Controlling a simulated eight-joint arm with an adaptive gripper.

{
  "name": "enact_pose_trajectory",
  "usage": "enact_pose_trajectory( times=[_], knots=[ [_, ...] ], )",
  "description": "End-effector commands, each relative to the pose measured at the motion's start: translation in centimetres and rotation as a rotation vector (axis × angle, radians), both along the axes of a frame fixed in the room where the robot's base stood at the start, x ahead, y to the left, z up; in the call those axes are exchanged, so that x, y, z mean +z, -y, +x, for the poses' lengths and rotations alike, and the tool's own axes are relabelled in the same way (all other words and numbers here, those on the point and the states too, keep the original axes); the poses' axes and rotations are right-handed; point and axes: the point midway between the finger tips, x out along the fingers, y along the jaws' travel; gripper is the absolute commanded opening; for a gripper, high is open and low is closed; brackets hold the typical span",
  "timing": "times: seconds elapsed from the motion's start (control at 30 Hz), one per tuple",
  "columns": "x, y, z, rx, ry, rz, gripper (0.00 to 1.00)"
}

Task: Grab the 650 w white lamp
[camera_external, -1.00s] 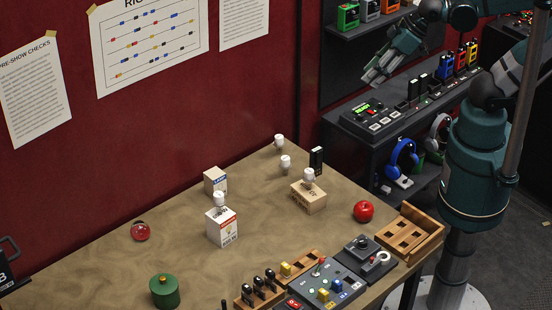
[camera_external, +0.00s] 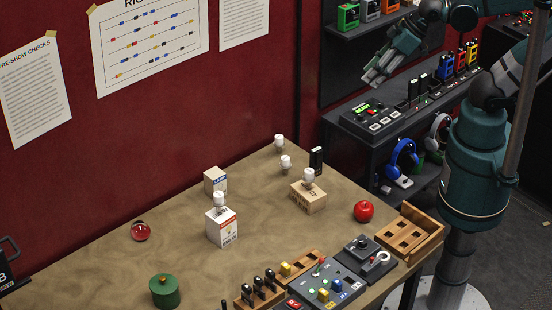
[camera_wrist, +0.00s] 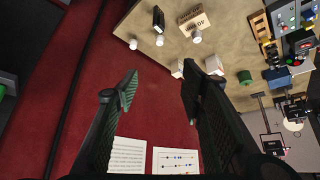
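Several white lamps show in the external view. One lamp (camera_external: 279,140) stands at the table's back corner and another lamp (camera_external: 285,162) stands just in front of it. A third lamp (camera_external: 309,176) is on a brown box (camera_external: 309,198). A fourth lamp (camera_external: 219,199) is on a white box (camera_external: 221,228). The wattage print is too small to read, so I cannot tell which is 650 W. My gripper (camera_external: 374,78) is high above and right of the table, away from all the lamps. In the wrist view my gripper (camera_wrist: 158,90) is open and empty.
A small box (camera_external: 215,180) stands behind the white box. A dark shelf (camera_external: 400,145) stands at right.

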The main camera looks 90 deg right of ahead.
Motion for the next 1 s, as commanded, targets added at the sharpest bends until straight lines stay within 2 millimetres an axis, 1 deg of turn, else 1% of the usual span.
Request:
enact_pose_trajectory(
  times=[0.43,0.5,0.77,1.0],
  knots=[
    [0.00,0.00,0.00,0.000,0.000,0.000,0.40],
    [0.00,0.00,0.00,0.000,0.000,0.000,0.36],
    [-0.01,-0.01,0.01,0.000,0.000,0.000,0.36],
    [-0.17,-0.01,0.49,-0.019,-0.010,0.013,0.36]
  ],
)
